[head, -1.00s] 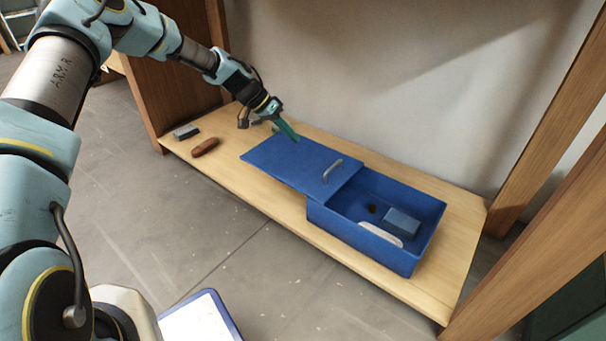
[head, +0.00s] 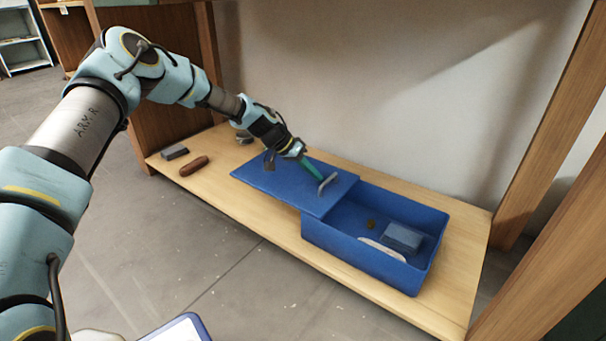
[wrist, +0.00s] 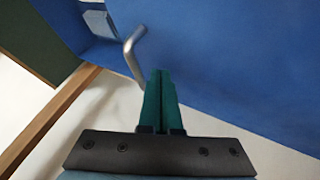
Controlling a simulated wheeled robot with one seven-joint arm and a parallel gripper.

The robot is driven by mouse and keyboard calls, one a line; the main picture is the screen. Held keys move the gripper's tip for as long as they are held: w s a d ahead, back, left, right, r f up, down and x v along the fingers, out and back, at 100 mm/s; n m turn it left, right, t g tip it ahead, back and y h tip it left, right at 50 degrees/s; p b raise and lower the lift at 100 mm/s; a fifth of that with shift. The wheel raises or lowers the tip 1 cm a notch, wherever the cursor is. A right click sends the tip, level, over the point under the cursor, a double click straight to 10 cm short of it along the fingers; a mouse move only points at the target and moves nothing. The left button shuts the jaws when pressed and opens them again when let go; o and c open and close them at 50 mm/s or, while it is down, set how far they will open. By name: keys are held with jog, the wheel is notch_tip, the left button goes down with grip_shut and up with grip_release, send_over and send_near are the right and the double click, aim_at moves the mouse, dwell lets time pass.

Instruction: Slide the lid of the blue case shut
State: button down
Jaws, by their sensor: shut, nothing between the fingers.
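The blue case (head: 362,258) stands on the wooden shelf, its right part open. Its flat blue lid (head: 285,188) is slid to the left, covers only the left end of the case and juts out past it. A grey bar handle (head: 327,184) stands near the lid's right edge; it also shows in the wrist view (wrist: 131,52). My gripper (head: 317,174) has green fingers, shut and empty, with tips right beside the handle on its left. In the wrist view the shut fingertips (wrist: 160,75) are close to the handle; I cannot tell whether they touch it.
Inside the case lie a grey-blue block (head: 402,238), a white piece (head: 381,249) and a small dark bit (head: 371,224). A brown object (head: 194,166) and a grey block (head: 174,153) lie on the shelf (head: 225,204) at left. Wooden posts and a back wall bound the shelf.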

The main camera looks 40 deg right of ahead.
jog(key=shift+s+d+r, duration=0.1)
jog(key=shift+s+d, duration=0.05)
jog(key=shift+s, duration=0.45)
jog(key=shift+s, duration=0.1)
jog(key=shift+s, duration=0.25)
jog(key=s+d+p, duration=0.3)
jog(key=s, duration=1.1)
jog(key=s+d+p, duration=0.3)
jog(key=s+d, duration=0.1)
jog(key=s, duration=1)
jog(key=shift+d+p, duration=0.25)
jog(key=shift+p, duration=0.1)
